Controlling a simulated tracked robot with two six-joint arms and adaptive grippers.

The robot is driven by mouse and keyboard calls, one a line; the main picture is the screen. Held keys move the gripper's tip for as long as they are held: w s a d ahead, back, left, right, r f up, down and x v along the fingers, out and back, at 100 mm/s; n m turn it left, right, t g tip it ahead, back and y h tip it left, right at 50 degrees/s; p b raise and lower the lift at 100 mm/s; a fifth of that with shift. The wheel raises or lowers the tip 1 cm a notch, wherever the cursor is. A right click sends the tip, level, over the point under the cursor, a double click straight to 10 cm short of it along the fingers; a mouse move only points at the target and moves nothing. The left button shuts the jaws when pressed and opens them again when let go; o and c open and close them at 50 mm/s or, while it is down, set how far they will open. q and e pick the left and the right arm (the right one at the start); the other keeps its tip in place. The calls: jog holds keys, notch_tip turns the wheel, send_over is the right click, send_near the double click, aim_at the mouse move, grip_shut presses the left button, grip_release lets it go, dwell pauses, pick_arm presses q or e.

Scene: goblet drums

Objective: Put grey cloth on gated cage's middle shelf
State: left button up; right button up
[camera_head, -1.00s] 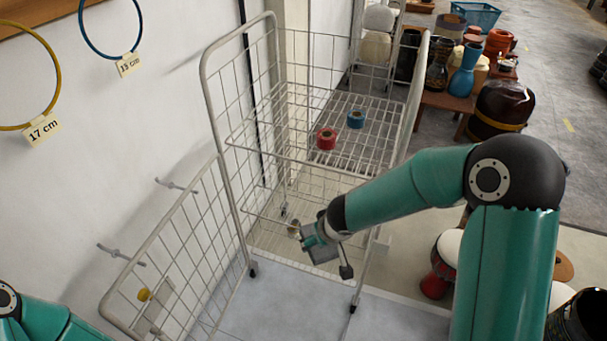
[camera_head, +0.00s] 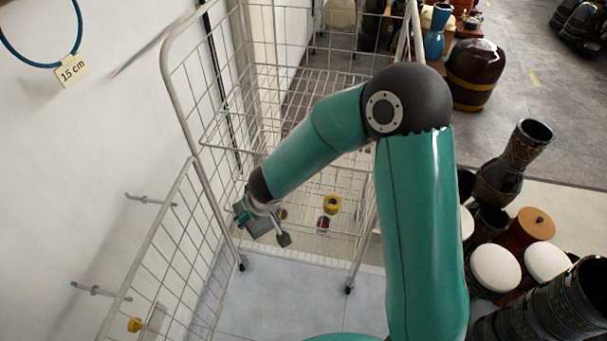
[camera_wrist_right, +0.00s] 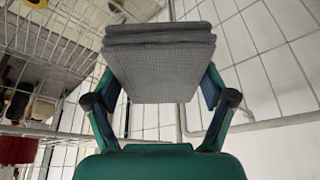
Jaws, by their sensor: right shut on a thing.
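A folded grey cloth (camera_wrist_right: 160,68) sits between the fingers of my right gripper (camera_wrist_right: 162,92) in the right wrist view, with its layered edge at the top. In the head view my right gripper (camera_head: 262,228) is at the front left of the gated cage (camera_head: 178,95), near the upright where the gate joins. I cannot tell there whether it is inside the mesh. The cage is white wire with several shelf levels. Its gate (camera_head: 165,262) stands open to the left. My arm hides much of the shelf area (camera_head: 300,95). My left gripper is out of view.
A yellow roll (camera_head: 332,203) and a red roll (camera_head: 323,223) show low in the cage. Wall hooks (camera_head: 150,199) stick out behind the gate. Several drums (camera_head: 495,268) crowd the floor at right. The floor in front of the cage (camera_head: 290,295) is clear.

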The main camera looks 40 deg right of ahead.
jog(key=shift+a, duration=0.1)
jog(key=shift+w+f+b, duration=0.1)
jog(key=shift+f+b, duration=0.15)
jog(key=shift+b, duration=0.05)
jog(key=w+d+f+m+h+b, duration=0.1)
jog(key=w+d+f+m+b, duration=0.1)
jog(key=f+b, duration=0.5)
jog(key=w+d+f+m+h+b, duration=0.1)
jog(key=d+f+m+b, duration=0.15)
jog(key=f+b, duration=0.45)
jog(key=m+g+h+b, duration=0.15)
jog(key=m+b, duration=0.35)
jog(key=b, duration=1)
send_over(289, 198)
jog(key=s+a, duration=0.1)
notch_tip(289, 198, down, 9)
jog(key=shift+a+r, duration=0.1)
jog(key=shift+r, duration=0.05)
notch_tip(289, 198, down, 4)
jog(key=shift+r+b, duration=0.2)
jog(key=shift+b, duration=0.3)
